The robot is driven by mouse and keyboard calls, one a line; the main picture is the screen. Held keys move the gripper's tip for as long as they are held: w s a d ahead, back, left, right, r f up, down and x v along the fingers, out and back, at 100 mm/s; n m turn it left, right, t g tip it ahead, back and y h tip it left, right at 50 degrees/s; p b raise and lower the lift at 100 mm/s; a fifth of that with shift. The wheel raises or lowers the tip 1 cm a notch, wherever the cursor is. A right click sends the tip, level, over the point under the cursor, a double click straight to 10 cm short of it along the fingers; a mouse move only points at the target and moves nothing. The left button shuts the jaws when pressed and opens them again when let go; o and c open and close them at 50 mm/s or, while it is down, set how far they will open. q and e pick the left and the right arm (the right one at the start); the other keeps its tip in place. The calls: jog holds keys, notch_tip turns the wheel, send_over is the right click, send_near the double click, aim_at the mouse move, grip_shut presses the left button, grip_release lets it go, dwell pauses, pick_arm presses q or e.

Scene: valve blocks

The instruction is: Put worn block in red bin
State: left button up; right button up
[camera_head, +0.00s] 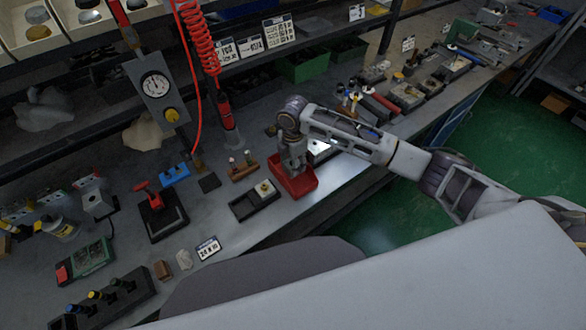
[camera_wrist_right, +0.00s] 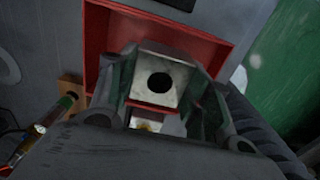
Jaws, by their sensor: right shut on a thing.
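The worn block (camera_wrist_right: 176,66) is a pale grey metal block with a dark round hole. In the right wrist view it sits between the fingers of my right gripper (camera_wrist_right: 165,92), which is shut on it. The red bin (camera_head: 306,187) stands near the table's front edge in the head view. My right gripper (camera_head: 293,163) points down over the bin's opening, and the block is hidden there. The bin's red wall (camera_wrist_right: 98,45) frames the block in the wrist view; how far the block is above the bin floor is unclear. My left gripper is out of view.
A black tray (camera_head: 244,209) with a valve block (camera_head: 265,188) on it is left of the bin. A wooden rack (camera_head: 242,173) stands behind that tray. A red coiled hose (camera_head: 199,40) hangs above the bench. Green floor (camera_head: 400,215) lies beyond the front edge.

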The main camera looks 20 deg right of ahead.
jog(key=shift+f, duration=1.85)
jog(key=shift+f, duration=0.1)
jog(key=o, duration=1.2)
jog(key=shift+o, duration=0.2)
notch_tip(320, 180, up, 12)
jog(key=shift+b, duration=0.35)
jog(key=shift+a, duration=0.1)
